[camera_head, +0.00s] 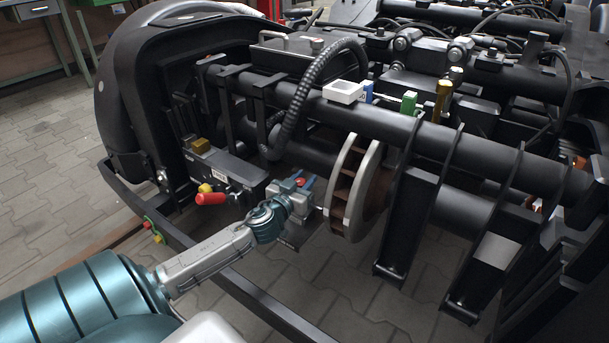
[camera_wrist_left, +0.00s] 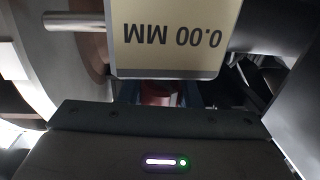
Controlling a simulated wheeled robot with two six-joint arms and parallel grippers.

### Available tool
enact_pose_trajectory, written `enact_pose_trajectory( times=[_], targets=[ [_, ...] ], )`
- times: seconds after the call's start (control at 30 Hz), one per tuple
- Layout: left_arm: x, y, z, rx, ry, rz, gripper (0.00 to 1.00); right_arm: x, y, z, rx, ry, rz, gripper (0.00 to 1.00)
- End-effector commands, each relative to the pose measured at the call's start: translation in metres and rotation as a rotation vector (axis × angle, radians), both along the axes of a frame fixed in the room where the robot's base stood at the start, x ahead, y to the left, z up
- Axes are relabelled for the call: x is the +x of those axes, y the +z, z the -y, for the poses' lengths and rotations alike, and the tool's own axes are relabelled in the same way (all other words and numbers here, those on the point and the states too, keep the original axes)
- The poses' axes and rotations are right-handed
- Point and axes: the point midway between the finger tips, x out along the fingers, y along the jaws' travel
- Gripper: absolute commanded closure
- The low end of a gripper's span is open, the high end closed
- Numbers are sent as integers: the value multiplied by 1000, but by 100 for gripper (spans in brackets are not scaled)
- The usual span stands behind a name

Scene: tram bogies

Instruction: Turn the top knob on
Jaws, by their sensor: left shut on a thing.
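My left gripper (camera_head: 299,194) is at the end of the teal and grey arm, low beside the brake disc. It is shut on a measuring gauge with red and blue parts. A small red part (camera_wrist_left: 157,93) shows below the display; the fingertips are largely hidden. A yellow knob (camera_head: 205,188) and a red knob (camera_head: 212,198) sit on the black housing left of the gripper. I cannot tell which knob is the top one.
The brake disc (camera_head: 354,190) stands just right of the gripper. A black frame rail (camera_head: 250,297) runs beneath my arm. A thick hose (camera_head: 306,85) arches above. White, blue and green blocks sit on the upper tube (camera_head: 467,146). The paved floor (camera_head: 50,190) at left is clear.

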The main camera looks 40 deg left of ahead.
Motion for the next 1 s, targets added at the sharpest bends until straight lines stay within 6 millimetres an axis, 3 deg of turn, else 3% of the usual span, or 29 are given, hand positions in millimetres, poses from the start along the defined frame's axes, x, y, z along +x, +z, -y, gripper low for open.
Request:
enact_pose_trajectory(
  times=[0.5,1.0],
  targets=[
    [-2,-1,-5,-2,382,1,93,-1,1,0,2,0,6,49],
    [-3,0,-8,1,488,1,93,1,-1,0,0,0,-2,49]
  ],
)
